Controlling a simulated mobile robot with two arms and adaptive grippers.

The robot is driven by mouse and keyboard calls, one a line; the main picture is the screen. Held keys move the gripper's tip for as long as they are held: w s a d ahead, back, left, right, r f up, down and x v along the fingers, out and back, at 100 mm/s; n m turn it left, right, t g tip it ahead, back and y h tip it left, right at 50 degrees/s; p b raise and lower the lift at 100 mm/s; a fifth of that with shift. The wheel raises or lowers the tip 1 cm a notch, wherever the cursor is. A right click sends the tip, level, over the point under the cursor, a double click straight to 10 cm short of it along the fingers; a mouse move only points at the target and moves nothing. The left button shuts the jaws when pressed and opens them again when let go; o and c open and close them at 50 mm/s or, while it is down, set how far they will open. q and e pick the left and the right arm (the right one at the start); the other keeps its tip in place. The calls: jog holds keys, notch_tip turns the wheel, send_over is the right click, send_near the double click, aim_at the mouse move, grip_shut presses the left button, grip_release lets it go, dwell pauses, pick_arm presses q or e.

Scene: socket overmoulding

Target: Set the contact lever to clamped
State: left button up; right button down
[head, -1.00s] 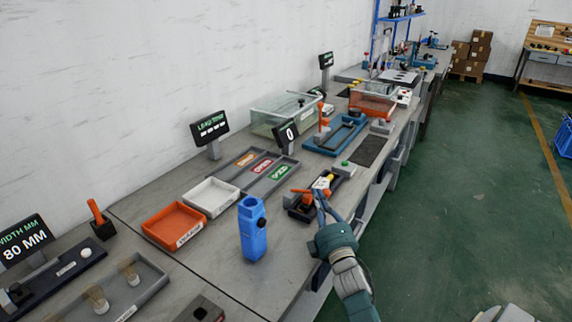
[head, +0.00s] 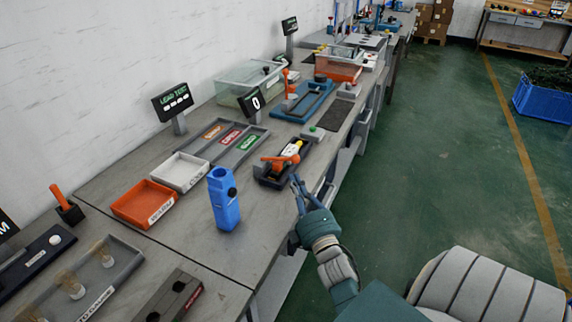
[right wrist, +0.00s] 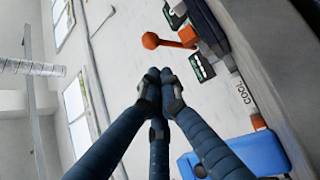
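The contact lever (head: 278,160) is orange and sits on a small dark fixture (head: 268,181) near the table's front edge. A yellow and white part lies at the fixture's far end. In the right wrist view the orange lever (right wrist: 172,41) shows its round knob to the left, above the fingertips in the picture. My right gripper (head: 298,183) is just right of and in front of the fixture, apart from the lever. In the right wrist view its blue fingertips (right wrist: 159,78) come together with nothing between them. My left gripper is out of view.
A blue upright holder (head: 224,200) stands left of the fixture. The aisle floor at right is clear.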

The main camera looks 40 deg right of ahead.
jog(key=v, duration=0.5)
jog(key=shift+s+a+f, duration=0.1)
dwell(0.5)
